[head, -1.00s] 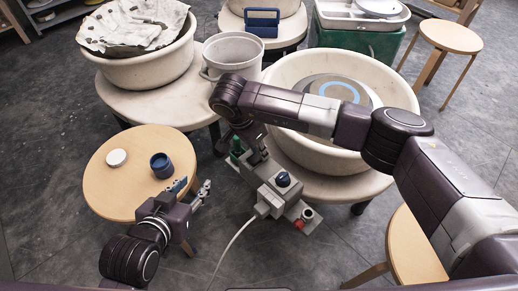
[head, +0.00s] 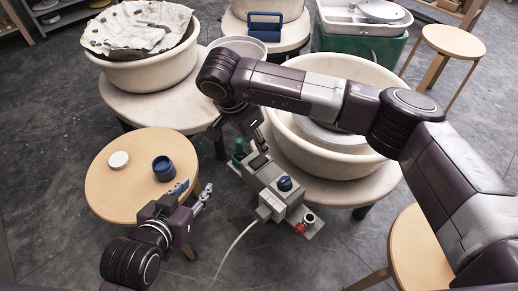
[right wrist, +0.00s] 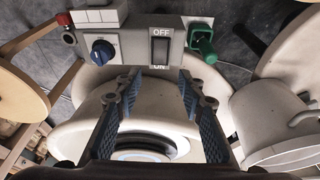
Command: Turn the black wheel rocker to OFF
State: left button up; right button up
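The black rocker (right wrist: 161,50) stands on a grey control box (right wrist: 140,47) in the right wrist view, with OFF printed at its upper end and a partly covered ON at its lower end. I cannot tell which side is pressed. My right gripper (right wrist: 158,80) is open and empty, its two fingers apart just below the rocker in that view; contact is not visible. In the head view the right gripper's tips are by the far end of the control box (head: 278,190), partly hidden by the arm. My left gripper (head: 192,193) is open and empty beside the small round table.
Wheel basins (head: 300,155) stand behind.

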jog(key=shift+v, duration=2.3)
